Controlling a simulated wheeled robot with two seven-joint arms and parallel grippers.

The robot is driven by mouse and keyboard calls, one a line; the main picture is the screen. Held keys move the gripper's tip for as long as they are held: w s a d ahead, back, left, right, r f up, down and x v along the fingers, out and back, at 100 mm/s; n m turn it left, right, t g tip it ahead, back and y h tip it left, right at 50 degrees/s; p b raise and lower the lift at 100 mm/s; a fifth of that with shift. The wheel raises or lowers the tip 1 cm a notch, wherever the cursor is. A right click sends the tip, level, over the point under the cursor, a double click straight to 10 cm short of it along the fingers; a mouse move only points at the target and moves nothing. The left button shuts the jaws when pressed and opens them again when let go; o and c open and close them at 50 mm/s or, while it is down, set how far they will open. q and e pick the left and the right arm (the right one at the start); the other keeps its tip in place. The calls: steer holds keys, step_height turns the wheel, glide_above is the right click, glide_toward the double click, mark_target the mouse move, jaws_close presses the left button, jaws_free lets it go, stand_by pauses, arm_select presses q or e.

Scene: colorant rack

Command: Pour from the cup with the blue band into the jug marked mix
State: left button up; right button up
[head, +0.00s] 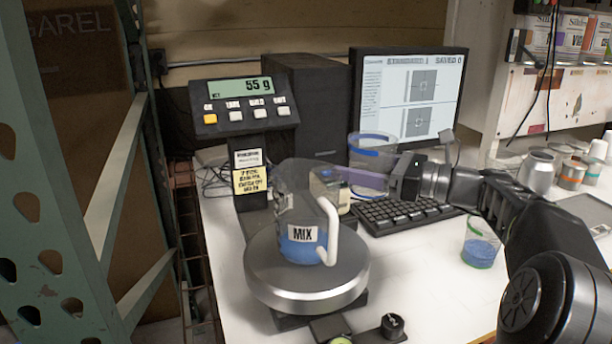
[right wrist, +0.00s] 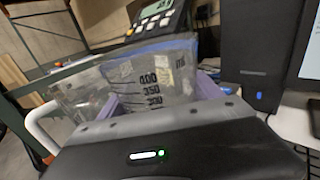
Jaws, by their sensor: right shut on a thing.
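The clear cup with the blue band (head: 373,139) is held up to the right of the jug and above the keyboard. In the right wrist view the cup (right wrist: 155,75) shows its volume marks and blue band between the purple fingers. I cannot tell what it contains. My right gripper (head: 350,177) is shut on this cup. The clear jug marked MIX (head: 302,234) stands upright on the round scale plate (head: 290,284), with blue liquid low inside and its white handle at the right. The handle (right wrist: 38,125) also shows in the right wrist view. My left gripper is out of view.
The scale display (head: 240,87) reads 55 g. A keyboard (head: 400,214) and monitor (head: 408,95) stand behind. A clear cup with a green band (head: 481,243) and blue liquid stands at the right. Cans (head: 571,174) are farther right; a green metal frame (head: 60,170) is at left.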

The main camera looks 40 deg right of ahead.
mark_target(357, 141)
step_height(357, 141, up, 5)
steer(key=p, duration=0.4)
steer(key=shift+p, duration=0.4)
